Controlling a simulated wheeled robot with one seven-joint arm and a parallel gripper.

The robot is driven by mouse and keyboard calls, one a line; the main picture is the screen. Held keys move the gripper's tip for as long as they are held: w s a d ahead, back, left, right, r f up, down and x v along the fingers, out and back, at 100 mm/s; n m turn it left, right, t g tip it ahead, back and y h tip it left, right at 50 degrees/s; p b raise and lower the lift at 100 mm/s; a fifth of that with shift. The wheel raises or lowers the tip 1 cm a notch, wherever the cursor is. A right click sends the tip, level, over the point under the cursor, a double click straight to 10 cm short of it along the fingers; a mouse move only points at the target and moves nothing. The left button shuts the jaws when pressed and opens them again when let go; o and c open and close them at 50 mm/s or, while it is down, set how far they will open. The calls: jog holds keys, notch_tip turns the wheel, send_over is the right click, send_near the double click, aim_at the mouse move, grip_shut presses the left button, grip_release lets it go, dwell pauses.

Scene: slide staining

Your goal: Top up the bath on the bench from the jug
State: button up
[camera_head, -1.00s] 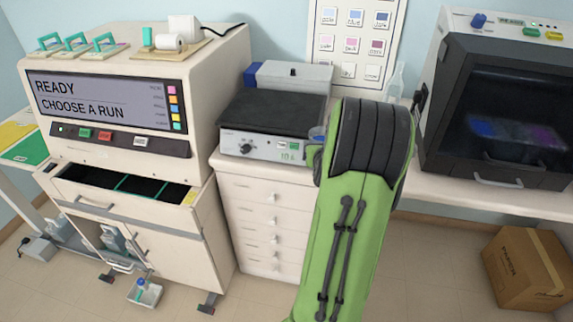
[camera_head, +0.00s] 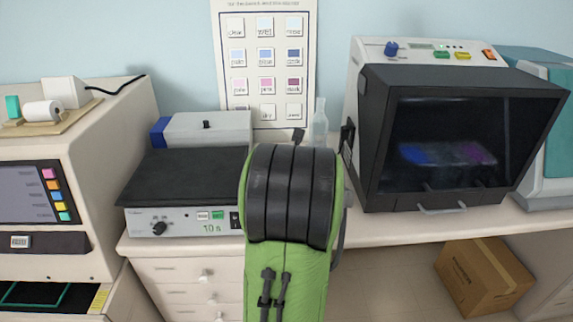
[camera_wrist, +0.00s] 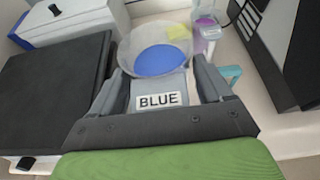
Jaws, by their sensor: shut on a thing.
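In the wrist view my gripper (camera_wrist: 160,82) is shut on the grey part of a jug, which bears a BLUE label (camera_wrist: 161,100). The jug (camera_wrist: 130,45) is wide, round and translucent, with blue liquid inside, and sits beyond my fingers. I cannot tell whether its base touches the bench. Just past it stands a small clear container (camera_wrist: 207,24) with purple in it. I cannot clearly make out the bath. In the head view my arm hides the jug and gripper.
A black-topped unit reading 10 s (camera_head: 185,178) stands left of my arm, with a white and blue box (camera_head: 208,129) behind it. A clear bottle (camera_head: 320,128) stands at the wall. A dark-windowed cabinet (camera_head: 440,150) is to the right. A carton (camera_head: 484,279) is on the floor.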

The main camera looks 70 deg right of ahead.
jog(key=shift+w+d, duration=0.2)
jog(key=shift+d, duration=0.2)
jog(key=shift+s+a+r+b, duration=0.15)
jog(key=shift+a+b, duration=0.25)
jog(key=shift+b, duration=0.2)
jog(key=shift+d+b, duration=0.25)
jog(key=shift+b, duration=0.4)
jog(key=shift+a+r+n+g+b, duration=0.15)
jog(key=shift+n+g+b, duration=0.15)
jog(key=shift+b, duration=1.95)
jog(key=shift+s+r+n+b, duration=0.1)
jog(key=shift+r+n+b, duration=0.2)
jog(key=shift+b, duration=1.95)
jog(key=shift+s+r+g+y+p, duration=0.1)
jog(key=shift+r+g+y+p, duration=0.35)
jog(key=shift+p, duration=0.55)
jog(key=shift+r+n+g+p, duration=0.2)
jog(key=shift+n+g+p, duration=0.75)
jog(key=shift+p, duration=1.5)
